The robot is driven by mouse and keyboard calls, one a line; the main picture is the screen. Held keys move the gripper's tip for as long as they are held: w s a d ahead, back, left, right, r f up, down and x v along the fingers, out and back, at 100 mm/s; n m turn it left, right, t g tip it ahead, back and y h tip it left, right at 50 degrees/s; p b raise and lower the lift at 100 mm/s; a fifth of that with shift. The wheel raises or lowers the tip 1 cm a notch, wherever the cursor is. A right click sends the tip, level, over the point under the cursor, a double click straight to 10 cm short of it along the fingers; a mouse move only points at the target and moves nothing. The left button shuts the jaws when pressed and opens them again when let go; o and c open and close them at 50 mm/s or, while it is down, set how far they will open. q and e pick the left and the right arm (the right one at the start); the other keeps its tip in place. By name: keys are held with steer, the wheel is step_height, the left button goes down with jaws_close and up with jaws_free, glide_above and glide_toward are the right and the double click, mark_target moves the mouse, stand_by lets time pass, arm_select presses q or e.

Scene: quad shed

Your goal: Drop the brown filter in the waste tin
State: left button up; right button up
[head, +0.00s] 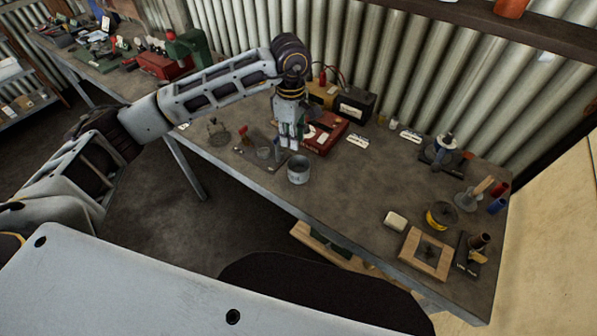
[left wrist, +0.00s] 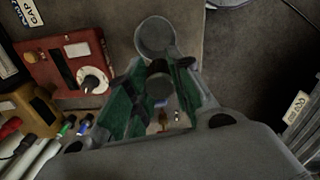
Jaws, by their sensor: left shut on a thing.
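The waste tin looks to be the grey open tin (head: 298,170) near the front edge of the bench. In the left wrist view a round grey tin (left wrist: 155,36) shows just past my fingertips. My left gripper (head: 289,146) points down beside and slightly above the tin. In the left wrist view its green-padded fingers (left wrist: 155,95) are shut on a small dark cylinder (left wrist: 158,78), which appears to be the brown filter. The fingers mostly hide it in the head view. I cannot tell whether it is over the opening. My right gripper is not in view.
A red meter box (head: 325,131) stands close behind the gripper. A dark plate with a small cup (head: 263,153) lies to its left. The bench middle is clear.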

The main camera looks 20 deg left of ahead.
arm_select(q)
steer(key=shift+f+b, duration=0.45)
steer(key=shift+f, duration=1.5)
steer(key=o, duration=0.9)
steer(key=shift+r, duration=0.15)
steer(key=shift+r, duration=5.85)
steer(key=shift+s, duration=0.1)
